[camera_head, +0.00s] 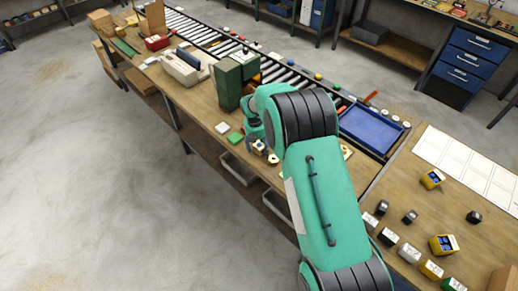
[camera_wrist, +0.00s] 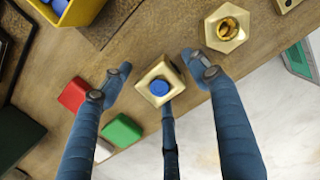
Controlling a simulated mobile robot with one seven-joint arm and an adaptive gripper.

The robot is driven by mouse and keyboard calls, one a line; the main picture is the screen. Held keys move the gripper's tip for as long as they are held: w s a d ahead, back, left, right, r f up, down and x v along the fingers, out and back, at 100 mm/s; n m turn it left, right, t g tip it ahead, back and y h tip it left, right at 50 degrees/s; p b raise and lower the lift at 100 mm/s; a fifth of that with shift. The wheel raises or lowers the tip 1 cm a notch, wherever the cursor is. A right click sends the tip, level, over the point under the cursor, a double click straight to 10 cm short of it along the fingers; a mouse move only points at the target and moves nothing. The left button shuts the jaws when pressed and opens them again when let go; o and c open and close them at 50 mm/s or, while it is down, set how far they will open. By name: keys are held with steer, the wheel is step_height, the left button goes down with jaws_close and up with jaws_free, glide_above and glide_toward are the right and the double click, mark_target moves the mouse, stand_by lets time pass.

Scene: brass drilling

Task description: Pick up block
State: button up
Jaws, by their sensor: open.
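A square brass block (camera_wrist: 147,76) with a blue round centre lies on the wooden workbench in the wrist view. My gripper (camera_wrist: 157,66) is open around it, with one finger to the left, one to the right and a third below. The side fingers stand apart from the block. The third finger's tip overlaps the block's lower edge; I cannot tell if it touches. In the head view my gripper (camera_head: 258,140) is over the bench edge, partly hidden by my arm, with small brass pieces beside it.
In the wrist view, a hexagonal brass piece (camera_wrist: 214,28) lies to the upper right, red (camera_wrist: 73,95) and green (camera_wrist: 122,130) blocks to the lower left, and a yellow bin (camera_wrist: 86,10) at the upper left. In the head view, a dark green machine (camera_head: 229,84) stands behind my gripper.

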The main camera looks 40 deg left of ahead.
mark_target(259, 144)
jaws_close()
steer(key=shift+r, duration=0.2)
stand_by(0.3)
steer(key=shift+a+r, duration=0.1)
steer(key=shift+r, duration=1.35)
steer(key=shift+s+d+r, duration=0.1)
steer(key=shift+d+r, duration=0.1)
steer(key=shift+r, duration=0.05)
steer(key=s+d+r+p, duration=0.1)
steer(key=s+d, duration=0.8)
steer(key=d, duration=0.3)
steer(key=shift+d+r, duration=0.15)
steer(key=shift+d, duration=0.25)
